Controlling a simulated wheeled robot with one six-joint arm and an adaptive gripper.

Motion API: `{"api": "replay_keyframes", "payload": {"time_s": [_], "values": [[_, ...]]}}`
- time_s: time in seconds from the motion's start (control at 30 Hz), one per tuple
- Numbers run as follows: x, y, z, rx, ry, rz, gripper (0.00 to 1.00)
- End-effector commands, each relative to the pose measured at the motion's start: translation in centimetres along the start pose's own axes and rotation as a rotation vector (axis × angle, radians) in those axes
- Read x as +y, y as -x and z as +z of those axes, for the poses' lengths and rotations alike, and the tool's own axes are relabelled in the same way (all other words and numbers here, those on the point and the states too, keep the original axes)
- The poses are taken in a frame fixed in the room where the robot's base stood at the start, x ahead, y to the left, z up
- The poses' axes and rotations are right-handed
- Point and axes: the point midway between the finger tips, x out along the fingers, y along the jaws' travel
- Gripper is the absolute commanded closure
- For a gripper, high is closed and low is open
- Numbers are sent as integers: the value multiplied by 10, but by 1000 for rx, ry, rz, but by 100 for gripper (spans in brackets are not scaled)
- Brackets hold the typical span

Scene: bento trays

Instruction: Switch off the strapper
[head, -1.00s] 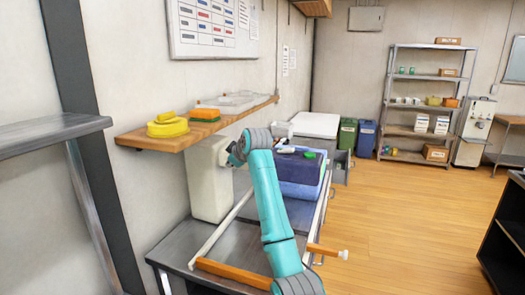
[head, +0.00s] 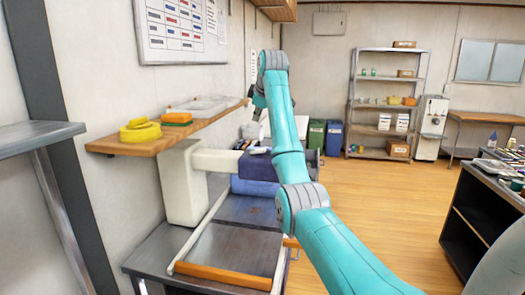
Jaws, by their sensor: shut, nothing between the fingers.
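A cream machine (head: 183,185) with an upright column and a horizontal arm stands on the metal bench against the left wall. It may be the strapper, but I see no label or switch on it. Its arm reaches right toward a dark block (head: 254,165) above blue bundles (head: 252,188). My teal arm passes in front of the right side of these and hides part of them. My gripper (head: 257,97) is a small dark shape at the raised end of the arm, mostly hidden behind the wrist. It is shut and empty, above and apart from the machine.
A wooden wall shelf (head: 150,146) with yellow and orange items sits above the machine. A metal bench (head: 225,245) with a pale rail is below. A white cabinet (head: 431,128) stands beside the back shelving (head: 385,92). Open wooden floor (head: 400,210) lies to the right.

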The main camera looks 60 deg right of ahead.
Motion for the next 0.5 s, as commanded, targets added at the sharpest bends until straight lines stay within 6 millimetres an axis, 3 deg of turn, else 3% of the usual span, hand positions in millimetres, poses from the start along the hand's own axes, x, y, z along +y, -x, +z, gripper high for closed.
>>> {"api": "replay_keyframes", "payload": {"time_s": [0.27,0.5], "values": [[-4,-5,3,1,0,0,100],[-17,-24,17,0,-1,0,100]]}}
